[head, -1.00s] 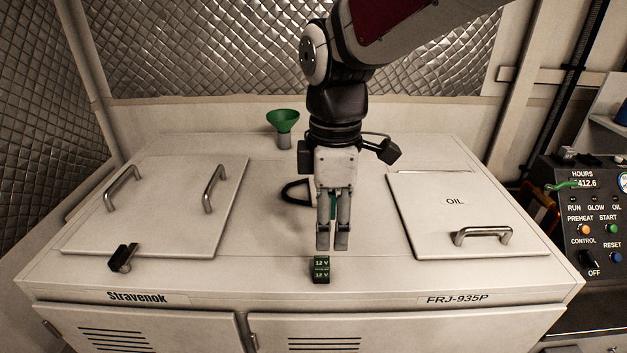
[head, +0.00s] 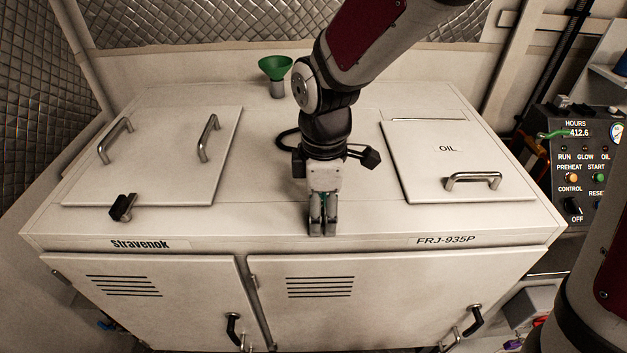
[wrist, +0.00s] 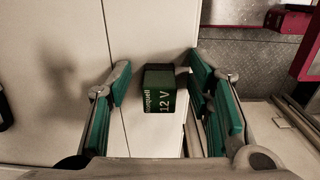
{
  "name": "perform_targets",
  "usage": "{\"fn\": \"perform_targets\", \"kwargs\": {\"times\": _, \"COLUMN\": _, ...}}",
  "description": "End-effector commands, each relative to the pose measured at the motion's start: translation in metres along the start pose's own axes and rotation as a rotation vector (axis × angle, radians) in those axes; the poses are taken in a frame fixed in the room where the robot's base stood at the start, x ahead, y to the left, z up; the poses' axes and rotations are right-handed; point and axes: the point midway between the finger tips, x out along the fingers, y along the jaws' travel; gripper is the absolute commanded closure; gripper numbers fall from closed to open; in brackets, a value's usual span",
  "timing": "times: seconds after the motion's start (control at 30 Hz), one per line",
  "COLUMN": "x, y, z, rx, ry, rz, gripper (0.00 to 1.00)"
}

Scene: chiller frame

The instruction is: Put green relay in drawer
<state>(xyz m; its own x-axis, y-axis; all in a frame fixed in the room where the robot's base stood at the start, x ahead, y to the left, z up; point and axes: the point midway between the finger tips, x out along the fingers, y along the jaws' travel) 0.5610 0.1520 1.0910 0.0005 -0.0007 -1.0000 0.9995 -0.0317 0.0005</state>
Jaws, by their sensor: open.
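In the head view my gripper (head: 323,222) points down at the front edge of the white cabinet top (head: 270,205) and hides the relay. My gripper is open. I cannot make out a drawer in either view.
A black latch (head: 122,206) and a handled lid (head: 165,160) lie left; the OIL lid (head: 440,165) lies right. A green funnel (head: 275,68) stands at the back. A control panel (head: 578,165) is at the right.

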Motion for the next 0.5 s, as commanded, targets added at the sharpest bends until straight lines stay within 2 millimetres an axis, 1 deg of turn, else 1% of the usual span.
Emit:
{"fn": "perform_targets", "kwargs": {"times": 0.07, "x": -0.0001, "y": 0.0001, "z": 0.0, "rx": 0.0, "ry": 0.0, "rz": 0.0, "gripper": 0.53}}
{"fn": "perform_targets", "kwargs": {"times": 0.1, "x": -0.0002, "y": 0.0001, "z": 0.0, "rx": 0.0, "ry": 0.0, "rz": 0.0, "gripper": 0.56}}
{"fn": "perform_targets", "kwargs": {"times": 0.17, "x": -0.0002, "y": 0.0001, "z": 0.0, "rx": 0.0, "ry": 0.0, "rz": 0.0, "gripper": 0.69}}
{"fn": "perform_targets", "kwargs": {"times": 0.2, "x": -0.0003, "y": 0.0001, "z": 0.0, "rx": 0.0, "ry": 0.0, "rz": 0.0, "gripper": 0.78}}
{"fn": "perform_targets", "kwargs": {"times": 0.3, "x": -0.0003, "y": 0.0001, "z": 0.0, "rx": 0.0, "ry": 0.0, "rz": 0.0, "gripper": 1.0}}
{"fn": "perform_targets", "kwargs": {"times": 0.5, "x": -0.0004, "y": 0.0001, "z": 0.0, "rx": 0.0, "ry": 0.0, "rz": 0.0, "gripper": 1.0}}
